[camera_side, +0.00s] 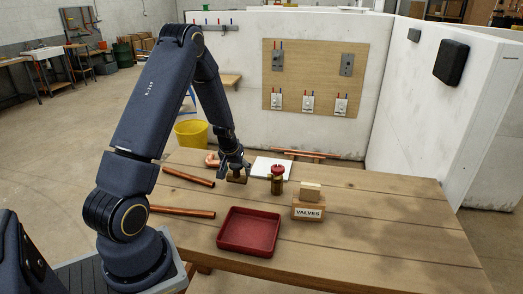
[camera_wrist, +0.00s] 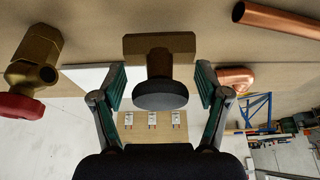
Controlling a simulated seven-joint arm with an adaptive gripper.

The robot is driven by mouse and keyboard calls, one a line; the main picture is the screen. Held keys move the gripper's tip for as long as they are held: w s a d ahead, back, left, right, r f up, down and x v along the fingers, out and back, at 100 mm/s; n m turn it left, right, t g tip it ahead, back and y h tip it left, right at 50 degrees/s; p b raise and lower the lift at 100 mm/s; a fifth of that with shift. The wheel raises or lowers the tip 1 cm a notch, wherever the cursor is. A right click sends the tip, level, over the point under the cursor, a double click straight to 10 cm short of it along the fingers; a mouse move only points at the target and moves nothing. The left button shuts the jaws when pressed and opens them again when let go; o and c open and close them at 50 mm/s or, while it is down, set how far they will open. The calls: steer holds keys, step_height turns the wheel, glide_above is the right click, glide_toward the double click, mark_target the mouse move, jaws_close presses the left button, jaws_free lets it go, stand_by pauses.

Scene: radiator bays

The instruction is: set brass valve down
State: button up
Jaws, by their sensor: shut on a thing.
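My gripper (camera_side: 236,166) is low over the far part of the wooden table. It is shut on a brass valve (camera_side: 237,178) with a black round knob. In the wrist view this valve (camera_wrist: 160,46) sits between the fingertips (camera_wrist: 160,88), with its black knob toward me. In the side view it is at about tabletop height; I cannot tell whether it touches the table. A second brass valve with a red handle (camera_side: 277,183) stands upright to its right, and also shows at the left of the wrist view (camera_wrist: 32,70). A wooden block labelled VALVES (camera_side: 308,211) stands farther right.
A red tray (camera_side: 222,240) lies at the front. Copper pipes (camera_side: 188,177) lie on the left, with a rounded copper piece (camera_side: 212,159) beside my gripper. A white sheet (camera_side: 262,166) lies behind the red-handled valve. The table's right side (camera_side: 400,215) is clear.

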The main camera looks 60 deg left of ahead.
steer(key=shift+f, duration=0.75)
steer(key=shift+f, duration=0.15)
steer(key=o, duration=1.5)
